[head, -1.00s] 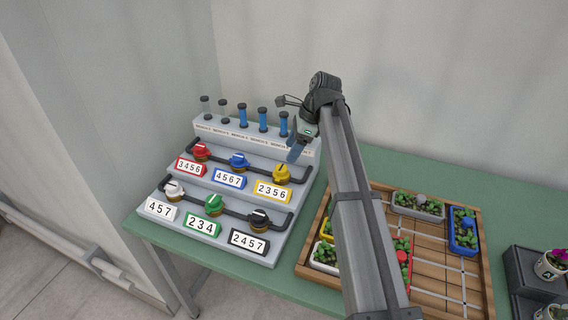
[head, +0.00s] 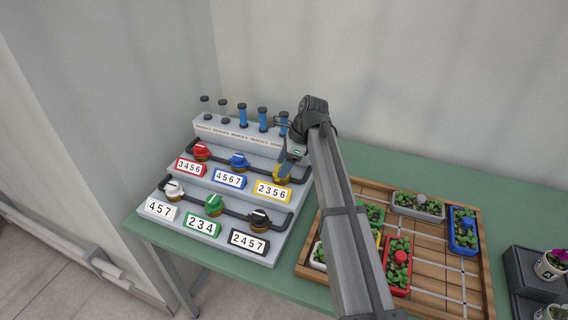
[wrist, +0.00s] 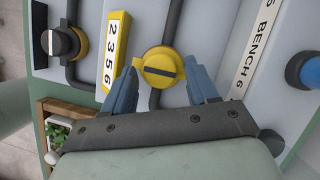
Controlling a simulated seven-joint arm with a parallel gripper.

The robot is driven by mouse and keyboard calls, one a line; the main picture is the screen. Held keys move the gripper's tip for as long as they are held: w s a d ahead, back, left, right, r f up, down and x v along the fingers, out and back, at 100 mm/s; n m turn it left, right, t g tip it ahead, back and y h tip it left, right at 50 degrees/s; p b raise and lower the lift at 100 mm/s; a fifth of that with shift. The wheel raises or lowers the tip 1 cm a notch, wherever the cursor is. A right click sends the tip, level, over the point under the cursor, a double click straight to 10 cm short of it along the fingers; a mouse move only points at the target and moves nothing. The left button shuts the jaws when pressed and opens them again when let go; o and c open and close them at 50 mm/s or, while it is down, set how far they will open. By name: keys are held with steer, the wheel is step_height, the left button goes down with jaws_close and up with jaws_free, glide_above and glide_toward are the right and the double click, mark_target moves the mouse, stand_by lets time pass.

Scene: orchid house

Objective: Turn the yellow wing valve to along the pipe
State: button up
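The yellow wing valve (wrist: 159,63) sits on a dark pipe (wrist: 172,18) in the wrist view, its dark bar lying across the pipe. My gripper (wrist: 162,70) is open, with one blue finger on either side of the valve and small gaps visible. I cannot tell whether the fingertips have reached the valve's depth. In the head view the yellow valve (head: 281,173) is partly hidden behind my gripper (head: 288,166). Its label (head: 272,190) reads 2356.
Red (head: 202,150), blue (head: 238,160), white (head: 174,188), green (head: 213,204) and black (head: 259,218) valves share the stepped panel. Blue-filled tubes (head: 262,119) stand behind. A wooden tray (head: 440,275) with planters lies to the right.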

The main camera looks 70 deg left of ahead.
steer(key=c, duration=0.8)
steer(key=shift+c, duration=0.2)
steer(key=shift+n, duration=0.3)
steer(key=n, duration=0.1)
steer(key=n+h, duration=0.1)
steer(key=n, duration=0.1)
steer(key=n+h, duration=0.1)
steer(key=shift+a+n+g, duration=0.3)
steer(key=shift+n, duration=0.1)
steer(key=n+h, duration=0.1)
steer(key=n, duration=0.2)
steer(key=n+t+h, duration=0.1)
steer(key=n, duration=0.2)
steer(key=shift+a, duration=0.15)
steer(key=shift+n+h, duration=0.3)
steer(key=o, duration=1)
steer(key=shift+o, duration=0.2)
